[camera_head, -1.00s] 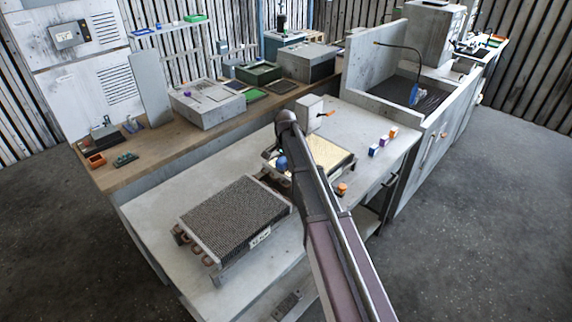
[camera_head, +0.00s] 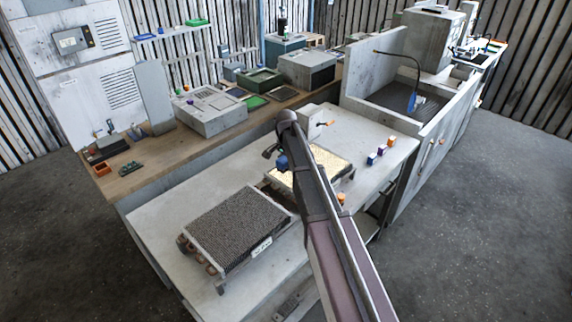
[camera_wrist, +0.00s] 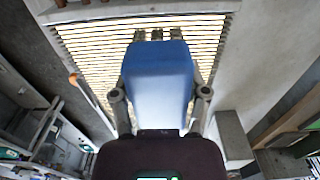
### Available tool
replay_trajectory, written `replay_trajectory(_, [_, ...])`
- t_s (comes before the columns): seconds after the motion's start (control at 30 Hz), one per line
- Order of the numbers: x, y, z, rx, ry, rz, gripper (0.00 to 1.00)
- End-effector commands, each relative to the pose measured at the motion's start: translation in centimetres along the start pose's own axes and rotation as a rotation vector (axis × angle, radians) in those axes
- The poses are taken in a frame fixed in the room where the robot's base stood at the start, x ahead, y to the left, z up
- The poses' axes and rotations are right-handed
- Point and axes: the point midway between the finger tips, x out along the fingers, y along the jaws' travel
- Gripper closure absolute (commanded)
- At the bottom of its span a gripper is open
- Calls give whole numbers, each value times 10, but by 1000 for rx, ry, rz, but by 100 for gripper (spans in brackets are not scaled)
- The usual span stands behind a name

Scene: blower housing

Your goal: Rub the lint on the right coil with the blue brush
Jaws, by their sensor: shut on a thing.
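The right coil (camera_head: 335,166) is a flat finned block with a pale yellow top, partly hidden behind my arm. In the wrist view, its pale fins (camera_wrist: 85,55) fill the upper left and middle. My gripper (camera_wrist: 160,94) is shut on the blue brush (camera_wrist: 160,70), one finger at each side. The brush's dark bristle end points at the coil's fins. In the head view, the brush (camera_head: 282,162) is at the coil's left side. I cannot tell whether it touches the fins. I cannot make out lint separately from the yellowish surface.
A grey coil (camera_head: 235,225) with copper bends lies to the left on the same bench (camera_head: 160,228). A white block (camera_head: 311,117) stands behind the right coil. Small coloured bottles (camera_head: 381,151) stand to its right. A sink with a hose (camera_head: 415,95) is farther right.

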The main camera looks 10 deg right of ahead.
Motion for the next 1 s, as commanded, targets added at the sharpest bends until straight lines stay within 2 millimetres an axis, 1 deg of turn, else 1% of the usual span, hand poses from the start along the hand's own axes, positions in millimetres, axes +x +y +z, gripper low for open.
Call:
replay_trajectory(0.03, [-5,0,0,0,0,0,86])
replay_trajectory(0.1, [-6,0,0,0,0,0,86])
replay_trajectory(0.43, [-5,0,0,0,0,0,86])
replay_trajectory(0.57, [-8,0,0,0,0,0,86])
replay_trajectory(0.9, [-31,0,0,0,0,0,86])
replay_trajectory(1.0, [-35,0,0,0,0,0,86])
